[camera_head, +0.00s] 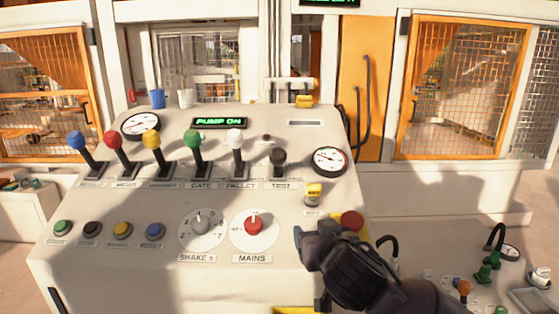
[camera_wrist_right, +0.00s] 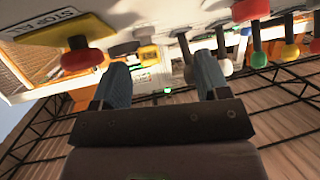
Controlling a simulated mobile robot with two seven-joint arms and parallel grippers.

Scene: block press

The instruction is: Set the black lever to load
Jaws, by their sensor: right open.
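The black lever (camera_head: 278,157) stands on the upper right of the sloped control panel, above a label that seems to read TEST. It leans up and away, and no gripper touches it. Whether it shows in the right wrist view is unclear. My right gripper (camera_head: 305,240) is in front of and below it, beside the red stop button (camera_head: 350,221). In the right wrist view the gripper (camera_wrist_right: 162,78) has its two blue fingers apart, with nothing clearly held between them. My left gripper is not in view.
Other levers stand left of the black one, the white-knobbed lever (camera_head: 235,140) nearest. A round gauge (camera_head: 330,161) is to its right. A yellow-topped switch (camera_head: 313,192) and the red MAINS dial (camera_head: 253,226) lie between lever and gripper height. The stop button also shows in the wrist view (camera_wrist_right: 82,56).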

